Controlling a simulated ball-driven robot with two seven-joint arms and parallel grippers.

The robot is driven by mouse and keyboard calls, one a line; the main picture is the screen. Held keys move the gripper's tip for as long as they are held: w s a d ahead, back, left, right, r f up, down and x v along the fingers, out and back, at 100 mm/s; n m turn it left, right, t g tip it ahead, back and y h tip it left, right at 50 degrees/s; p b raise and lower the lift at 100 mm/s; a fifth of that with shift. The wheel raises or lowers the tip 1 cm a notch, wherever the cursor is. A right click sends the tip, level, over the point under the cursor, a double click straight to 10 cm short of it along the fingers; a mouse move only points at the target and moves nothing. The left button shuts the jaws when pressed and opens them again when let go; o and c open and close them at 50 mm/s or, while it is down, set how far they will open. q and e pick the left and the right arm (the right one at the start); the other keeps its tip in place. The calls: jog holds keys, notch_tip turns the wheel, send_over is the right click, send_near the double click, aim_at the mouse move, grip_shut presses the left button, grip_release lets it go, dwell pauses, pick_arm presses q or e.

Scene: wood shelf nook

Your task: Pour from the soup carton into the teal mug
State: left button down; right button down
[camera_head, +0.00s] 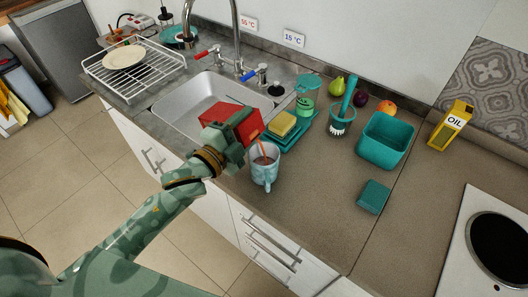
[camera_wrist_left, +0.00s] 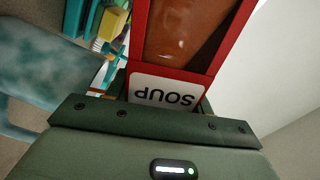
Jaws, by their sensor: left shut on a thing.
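The red soup carton (camera_head: 232,119) is tipped over in my left gripper (camera_head: 238,142), with its mouth end toward the mug. The pale teal marbled mug (camera_head: 266,177) stands upright on the counter, just below and right of the gripper. A thin orange stream runs from the carton into the mug, and brownish-orange liquid shows inside. In the left wrist view the carton (camera_wrist_left: 165,90) shows its SOUP label, upside down, between the fingers. The mug (camera_wrist_left: 40,65) fills the left side there, blurred. My right gripper is not in view.
A yellow sponge (camera_head: 283,123) on a teal tray (camera_head: 294,136) sits behind the mug. The sink (camera_head: 190,97) lies to the left. The front counter is clear.

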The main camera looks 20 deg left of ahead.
pick_arm(q)
jog(key=shift+s+d+r+m+p, duration=0.2)
jog(key=shift+d+m+p, duration=0.2)
jog(key=shift+d+m, duration=0.3)
dwell(1.2)
jog(key=shift+a, duration=0.1)
